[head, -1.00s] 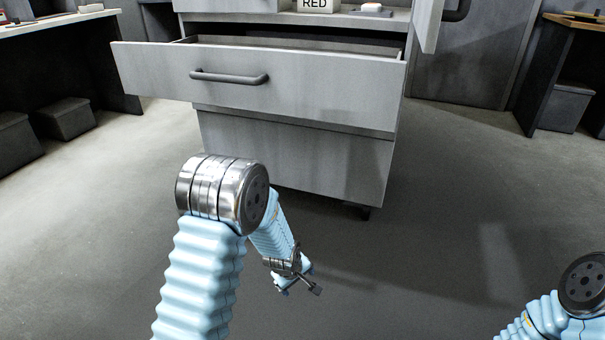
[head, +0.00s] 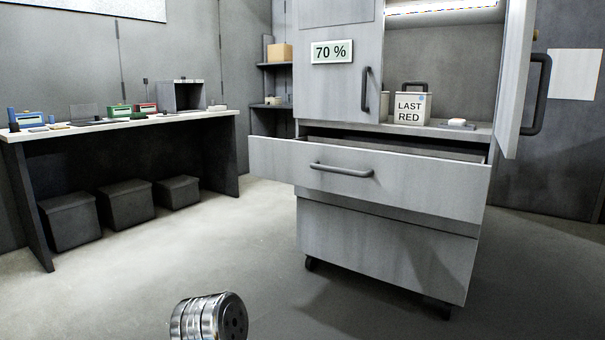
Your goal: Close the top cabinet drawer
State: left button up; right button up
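The top cabinet drawer (head: 420,186) is pulled out from the grey cabinet (head: 385,245), with a dark gap showing behind its front. Its dark bar handle (head: 341,170) is on the left half of the front. Nothing touches the drawer. Only a metal joint of my arm shows at the bottom edge, well in front of the cabinet. Both of my grippers are out of view.
The cabinet's right door (head: 521,80) stands open above the drawer; the left door (head: 338,85) is shut. A workbench (head: 120,123) with bins below stands left. Floor before the cabinet is clear.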

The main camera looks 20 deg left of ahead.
aim_at(451, 185)
jog(key=i+l+u, duration=0.1)
jog(key=u, duration=0.3)
jog(key=i+l+u, duration=0.1)
jog(key=u, duration=0.3)
jog(key=l+u, duration=0.25)
jog(key=u, duration=0.15)
jog(key=i+l+u, duration=0.1)
jog(key=u, duration=0.25)
jog(key=l, duration=0.1)
